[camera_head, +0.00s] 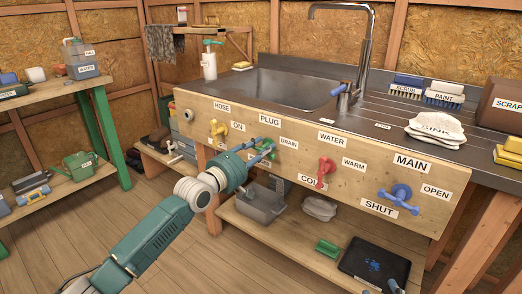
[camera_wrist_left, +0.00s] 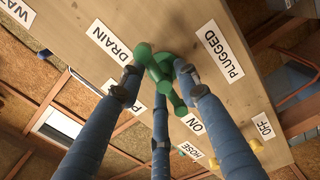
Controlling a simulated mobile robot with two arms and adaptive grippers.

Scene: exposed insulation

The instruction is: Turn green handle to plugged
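The green handle (camera_head: 268,152) sits on the wooden front panel of the sink, below the PLUG label (camera_head: 270,119) and beside the DRAIN label (camera_head: 289,143). My left gripper (camera_head: 262,148) is at it, with its blue fingers partly hiding it. In the left wrist view the green handle (camera_wrist_left: 158,72) lies between the spread fingers of my left gripper (camera_wrist_left: 160,80). A gap shows beside the left finger; firm contact cannot be seen. The DRAIN label (camera_wrist_left: 108,42) is left of the handle and the PLUGGED label (camera_wrist_left: 220,50) right.
A yellow hose handle (camera_head: 217,128) is to the left on the panel. A red water handle (camera_head: 325,171) and a blue main handle (camera_head: 398,199) stick out to the right. A grey tub (camera_head: 260,205) stands on the shelf below.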

